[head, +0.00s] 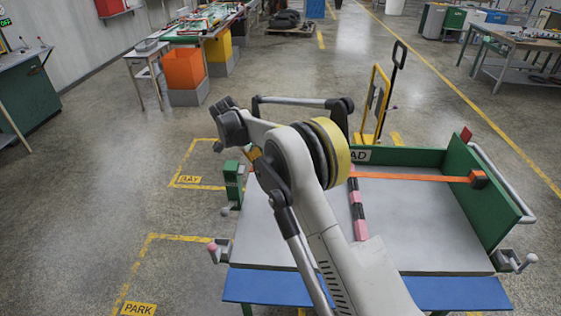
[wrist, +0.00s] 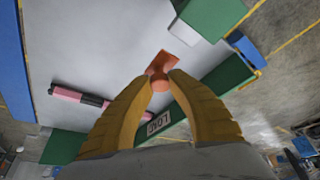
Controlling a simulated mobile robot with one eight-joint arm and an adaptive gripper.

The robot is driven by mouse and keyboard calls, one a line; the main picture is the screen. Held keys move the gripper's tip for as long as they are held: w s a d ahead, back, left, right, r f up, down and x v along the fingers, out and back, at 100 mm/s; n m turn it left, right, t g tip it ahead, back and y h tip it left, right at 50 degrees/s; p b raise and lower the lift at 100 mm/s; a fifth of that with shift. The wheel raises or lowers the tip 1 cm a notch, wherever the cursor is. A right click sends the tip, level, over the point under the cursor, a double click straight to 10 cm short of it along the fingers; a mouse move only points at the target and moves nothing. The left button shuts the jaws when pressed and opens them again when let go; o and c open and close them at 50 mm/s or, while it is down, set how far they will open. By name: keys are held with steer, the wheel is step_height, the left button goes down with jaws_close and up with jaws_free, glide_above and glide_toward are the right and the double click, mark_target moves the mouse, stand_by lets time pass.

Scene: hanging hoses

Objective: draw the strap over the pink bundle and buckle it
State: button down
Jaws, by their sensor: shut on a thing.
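The pink bundle (head: 360,212) with black bands lies lengthwise on the grey top of the cart. It also shows at the left in the wrist view (wrist: 66,91), partly behind a finger. The orange strap (head: 415,177) runs left from a holder (head: 478,179) on the right green wall, across the bundle's far end, until my arm hides it. In the wrist view, my gripper (wrist: 159,83) has its yellow fingers shut on an orange end piece of the strap (wrist: 167,64). My arm mostly hides the gripper in the head view. I cannot make out a buckle for certain.
A green post (head: 234,182) stands at the cart's left edge. Green walls (head: 480,190) edge the right and far sides, with a lettered plate (head: 360,155) at the back. A yellow hand truck (head: 378,105) stands behind. Floor to the left is open.

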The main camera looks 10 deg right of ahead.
steer(key=shift+w+a, duration=0.2)
steer(key=shift+a, duration=0.7)
steer(key=shift+w+a, duration=0.25)
steer(key=shift+a, duration=0.65)
steer(key=shift+w+a, duration=0.2)
steer(key=shift+a, duration=0.7)
steer(key=c, duration=1.2)
jaws_free()
steer(key=shift+w+a+f, duration=0.1)
steer(key=v, duration=1.2)
